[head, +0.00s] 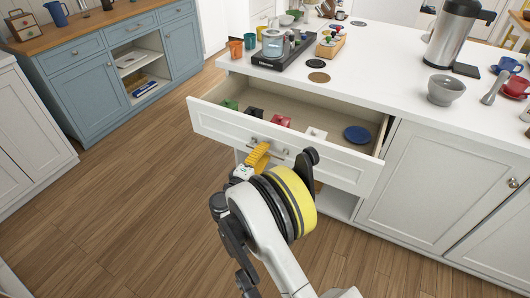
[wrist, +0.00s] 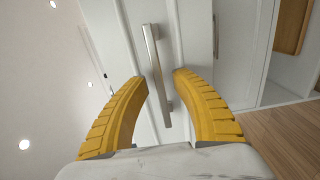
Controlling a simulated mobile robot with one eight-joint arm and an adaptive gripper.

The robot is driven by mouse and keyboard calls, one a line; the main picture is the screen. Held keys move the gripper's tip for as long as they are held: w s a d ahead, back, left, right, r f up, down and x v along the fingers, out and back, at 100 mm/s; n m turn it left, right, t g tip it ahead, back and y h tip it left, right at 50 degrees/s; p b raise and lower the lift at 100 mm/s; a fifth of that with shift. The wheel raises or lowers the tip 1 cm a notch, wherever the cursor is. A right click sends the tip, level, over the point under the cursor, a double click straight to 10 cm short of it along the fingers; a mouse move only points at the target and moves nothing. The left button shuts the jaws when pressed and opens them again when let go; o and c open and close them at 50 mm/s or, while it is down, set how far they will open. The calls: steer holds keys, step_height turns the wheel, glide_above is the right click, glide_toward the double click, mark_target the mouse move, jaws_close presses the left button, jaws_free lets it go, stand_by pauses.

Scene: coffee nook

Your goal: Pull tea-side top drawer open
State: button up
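The top drawer (head: 322,165) of the white island stands pulled out, its inside showing from above. Its metal bar handle (head: 280,149) is on the white front, partly behind my gripper (head: 259,157). In the wrist view the handle (wrist: 157,70) runs between the two yellow fingers of my gripper (wrist: 160,77). The fingers are apart, with a gap on both sides of the bar, so the gripper is open. The head view shows only part of the fingers.
Inside the drawer are a green box (head: 229,104), a red box (head: 281,121), a white item (head: 316,133) and a blue disc (head: 357,134). A black tray (head: 283,62) with tea things stands on the countertop above. Wooden floor (head: 130,190) is clear at left.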

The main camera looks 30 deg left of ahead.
steer(key=s, duration=1.2)
steer(key=shift+a, duration=0.2)
steer(key=shift+w, duration=0.1)
